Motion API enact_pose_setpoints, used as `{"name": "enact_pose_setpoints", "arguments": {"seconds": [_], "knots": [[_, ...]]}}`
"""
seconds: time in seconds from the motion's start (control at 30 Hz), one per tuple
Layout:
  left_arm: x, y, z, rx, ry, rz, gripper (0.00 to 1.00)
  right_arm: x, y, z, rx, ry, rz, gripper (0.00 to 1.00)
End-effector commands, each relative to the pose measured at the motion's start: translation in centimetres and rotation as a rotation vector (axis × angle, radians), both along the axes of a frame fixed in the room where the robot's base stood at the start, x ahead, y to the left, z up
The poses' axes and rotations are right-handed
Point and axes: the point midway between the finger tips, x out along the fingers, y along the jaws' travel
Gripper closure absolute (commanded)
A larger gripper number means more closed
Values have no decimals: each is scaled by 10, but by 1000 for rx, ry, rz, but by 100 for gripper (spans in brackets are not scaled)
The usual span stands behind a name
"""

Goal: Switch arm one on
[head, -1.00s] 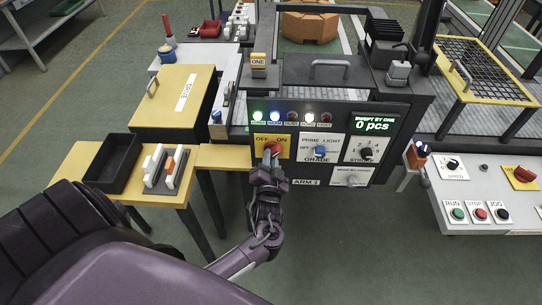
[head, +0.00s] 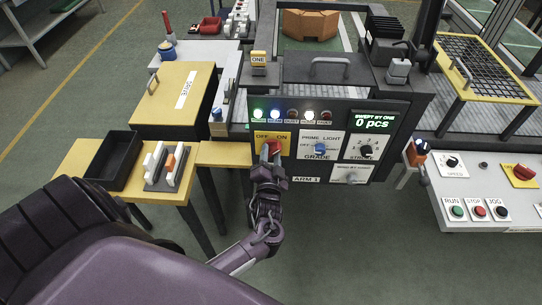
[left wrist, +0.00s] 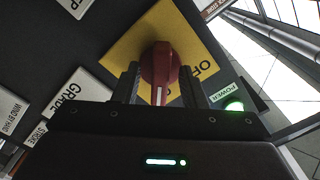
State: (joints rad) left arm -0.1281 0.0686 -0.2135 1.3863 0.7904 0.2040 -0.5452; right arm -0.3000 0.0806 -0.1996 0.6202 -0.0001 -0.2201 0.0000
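The red switch knob (head: 272,147) sits on a yellow OFF/ON plate (head: 260,139) on the dark panel above the ARM 1 label (head: 306,180). My left gripper (head: 269,160) is at the knob from below. The knob's white mark points toward the gripper, away from the word OFF on the yellow plate (left wrist: 128,48). The word ON is hidden there. The green POWER lamp (left wrist: 234,105) is lit. My right gripper is not in view.
A GRADE switch (head: 320,149) and a black STROKE dial (head: 366,152) are right of the knob. The display (head: 374,123) reads 0 pcs. A yellow table with a black tray (head: 105,161) stands left. A grey console (head: 490,190) stands right.

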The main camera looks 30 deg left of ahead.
Motion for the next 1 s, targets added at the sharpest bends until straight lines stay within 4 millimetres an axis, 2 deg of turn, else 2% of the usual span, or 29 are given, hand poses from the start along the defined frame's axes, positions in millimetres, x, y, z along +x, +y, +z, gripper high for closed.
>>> {"name": "enact_pose_setpoints", "arguments": {"seconds": [0.27,0.53,0.7,1.0], "knots": [[-6,-4,-1,-2,0,-1,62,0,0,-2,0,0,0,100],[-45,-27,-3,-4,2,1,62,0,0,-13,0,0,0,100],[-62,-38,-2,-1,0,-1,62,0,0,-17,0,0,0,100],[-67,-41,0,0,0,0,62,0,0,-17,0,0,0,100]]}}
